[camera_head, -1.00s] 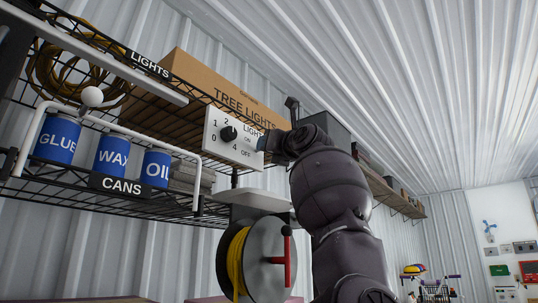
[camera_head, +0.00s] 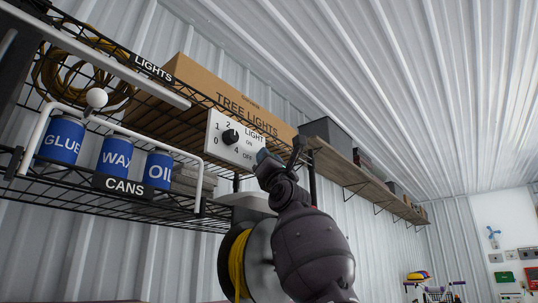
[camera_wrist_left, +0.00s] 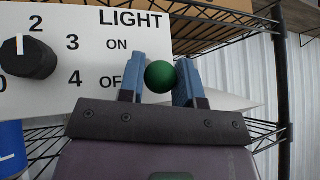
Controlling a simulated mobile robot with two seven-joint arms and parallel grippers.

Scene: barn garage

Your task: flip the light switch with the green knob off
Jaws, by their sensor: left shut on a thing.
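The white light panel (camera_head: 221,148) hangs at the edge of the wire shelf, with a black dial, numbers and the words LIGHT, ON and OFF. It fills the left of the left wrist view (camera_wrist_left: 88,48). The green knob (camera_wrist_left: 160,74) is at the panel's right side, nearly level with OFF. My left gripper (camera_head: 263,158) is at the panel's lower right; its blue fingers (camera_wrist_left: 158,80) are shut on the knob from both sides. The switch lever behind the knob is hidden. My right gripper is not in view.
A TREE LIGHTS box (camera_head: 222,103) lies on the shelf above. Blue GLUE, WAX and OIL cans (camera_head: 115,156) stand left behind a white bar (camera_head: 130,132). A reel with yellow cord (camera_head: 238,265) hangs below. A wooden shelf (camera_head: 360,180) runs along the wall to the right.

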